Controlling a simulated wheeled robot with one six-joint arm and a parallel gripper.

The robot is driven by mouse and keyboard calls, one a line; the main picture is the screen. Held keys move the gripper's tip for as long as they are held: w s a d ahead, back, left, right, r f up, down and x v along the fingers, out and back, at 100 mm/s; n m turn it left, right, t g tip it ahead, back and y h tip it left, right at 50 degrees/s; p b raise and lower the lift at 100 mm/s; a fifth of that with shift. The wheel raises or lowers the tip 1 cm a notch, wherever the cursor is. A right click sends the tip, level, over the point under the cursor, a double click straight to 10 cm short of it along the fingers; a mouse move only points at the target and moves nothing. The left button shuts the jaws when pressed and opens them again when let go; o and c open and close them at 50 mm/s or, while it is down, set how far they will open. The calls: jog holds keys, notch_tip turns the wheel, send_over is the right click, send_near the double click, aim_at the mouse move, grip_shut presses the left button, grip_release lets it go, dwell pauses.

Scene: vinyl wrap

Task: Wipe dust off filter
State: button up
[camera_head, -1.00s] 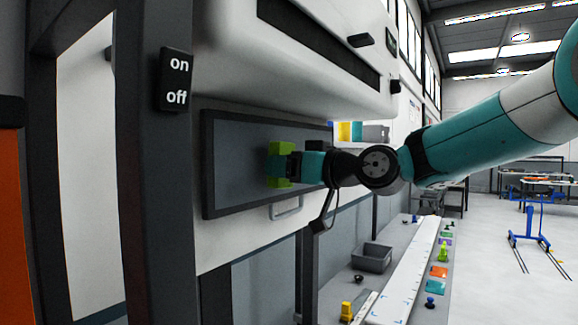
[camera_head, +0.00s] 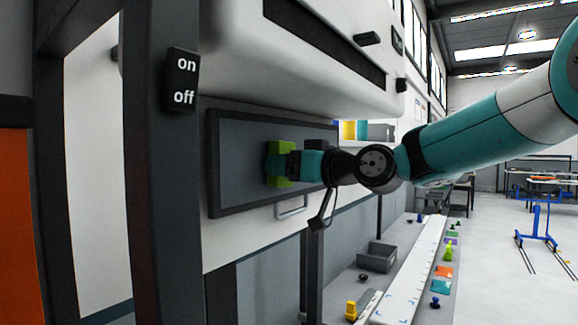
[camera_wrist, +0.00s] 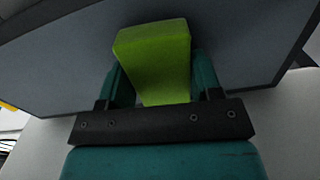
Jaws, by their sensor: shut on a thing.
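The filter (camera_head: 237,145) is a dark grey rectangular panel in a black frame, set upright in the white machine below its overhanging housing. It also fills the upper part of the wrist view (camera_wrist: 60,72). I see no clear dust on it. A green block-shaped wiper (camera_head: 281,163) is at the panel's face, around its middle. My gripper (camera_head: 283,165) is shut on the green wiper, which sits between the two teal fingers in the wrist view (camera_wrist: 153,62). The wiper looks to be against or very near the panel; contact is hidden.
An on/off switch (camera_head: 183,79) is on the dark post at left. The white housing (camera_head: 290,70) overhangs the panel, and a handle (camera_head: 291,207) is below it. A grey bin (camera_head: 376,257) and several small items are on the bench at lower right.

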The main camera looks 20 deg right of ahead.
jog(key=shift+w+a, duration=0.2)
jog(key=shift+d, duration=0.1)
jog(key=w+d, duration=0.9)
jog(key=d, duration=0.3)
jog(key=shift+w+d+b, duration=0.25)
jog(key=shift+d+b, duration=0.1)
dwell(1.1)
jog(key=shift+s+a, duration=0.1)
